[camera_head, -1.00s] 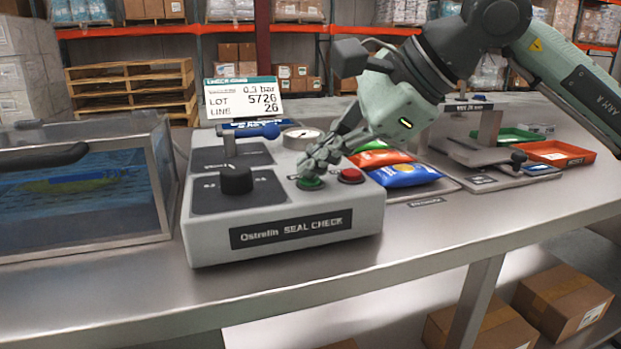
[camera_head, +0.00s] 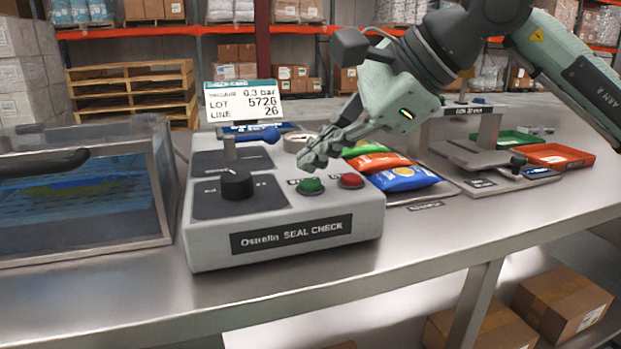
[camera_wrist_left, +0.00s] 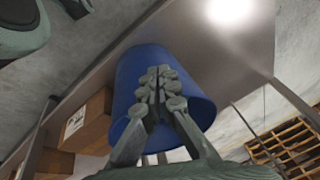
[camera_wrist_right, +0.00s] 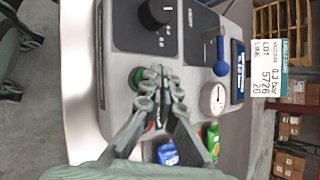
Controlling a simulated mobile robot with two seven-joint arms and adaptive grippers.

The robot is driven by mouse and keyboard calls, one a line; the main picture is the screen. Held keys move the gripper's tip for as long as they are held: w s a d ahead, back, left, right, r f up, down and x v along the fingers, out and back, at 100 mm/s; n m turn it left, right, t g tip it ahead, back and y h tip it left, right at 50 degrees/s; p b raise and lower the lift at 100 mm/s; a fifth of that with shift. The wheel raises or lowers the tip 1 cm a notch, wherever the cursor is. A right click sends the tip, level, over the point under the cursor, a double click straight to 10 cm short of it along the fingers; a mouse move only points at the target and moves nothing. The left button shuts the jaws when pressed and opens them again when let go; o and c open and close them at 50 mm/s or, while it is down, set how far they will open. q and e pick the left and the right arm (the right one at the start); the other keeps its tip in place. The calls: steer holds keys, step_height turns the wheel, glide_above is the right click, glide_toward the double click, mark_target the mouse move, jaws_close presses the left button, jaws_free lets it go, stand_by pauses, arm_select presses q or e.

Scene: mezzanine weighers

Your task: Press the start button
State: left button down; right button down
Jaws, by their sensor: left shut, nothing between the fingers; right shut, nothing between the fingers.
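The seal check box (camera_head: 290,240) stands on the steel bench. On its top are a green button (camera_head: 311,186), a red button (camera_head: 351,181) and a black knob (camera_head: 237,183). My right gripper (camera_head: 312,160) is shut and empty, above and just behind the green button, apart from it in the head view. In the right wrist view the green button (camera_wrist_right: 137,77) shows beside the fingertips (camera_wrist_right: 160,84), which hide part of it. My left gripper (camera_wrist_left: 160,85) is shut and empty, in front of a blue bin (camera_wrist_left: 135,70); it is out of the head view.
A clear water tank (camera_head: 90,205) stands left of the box. A blue lever (camera_head: 258,137), a gauge (camera_head: 299,142) and a sign (camera_head: 242,102) are at its back. Snack bags (camera_head: 405,177) and a red tray (camera_head: 562,156) lie to the right. The bench front is clear.

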mark_target(316, 184)
steer(key=shift+r+p, duration=1.45)
steer(key=shift+r, duration=1.05)
